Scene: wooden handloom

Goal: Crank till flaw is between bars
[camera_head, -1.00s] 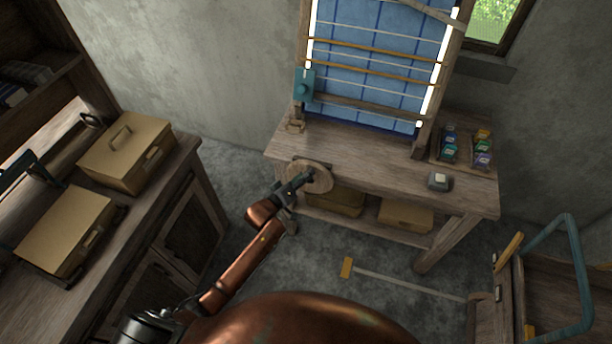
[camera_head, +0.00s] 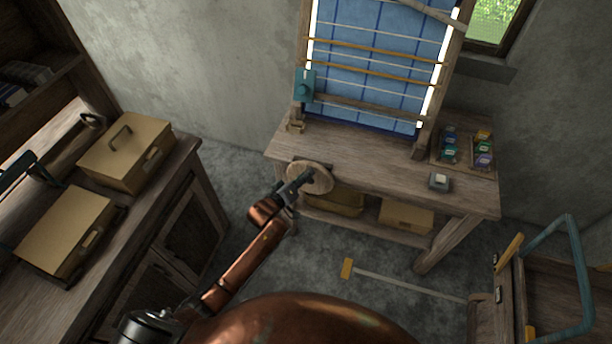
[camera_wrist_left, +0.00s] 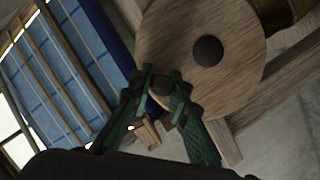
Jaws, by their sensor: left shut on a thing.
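The loom carries blue cloth (camera_head: 354,92) with dark grid lines. Two orange bars, the upper (camera_head: 340,45) and the lower (camera_head: 345,69), cross in front of it. I cannot make out a flaw in the cloth. The round wooden crank wheel (camera_head: 322,178) is at the bench's front left. My left gripper (camera_head: 304,178) is at this wheel. In the left wrist view, its green fingers (camera_wrist_left: 163,86) are closed around a small dark knob (camera_wrist_left: 162,86) near the rim of the wheel (camera_wrist_left: 237,45). My right gripper is out of view.
A teal box (camera_head: 304,86) is on the loom's left post. A small grey device (camera_head: 439,182) and a tray of coloured spools (camera_head: 465,150) stand on the bench's right. Tan cases (camera_head: 125,152) sit on the left cabinet.

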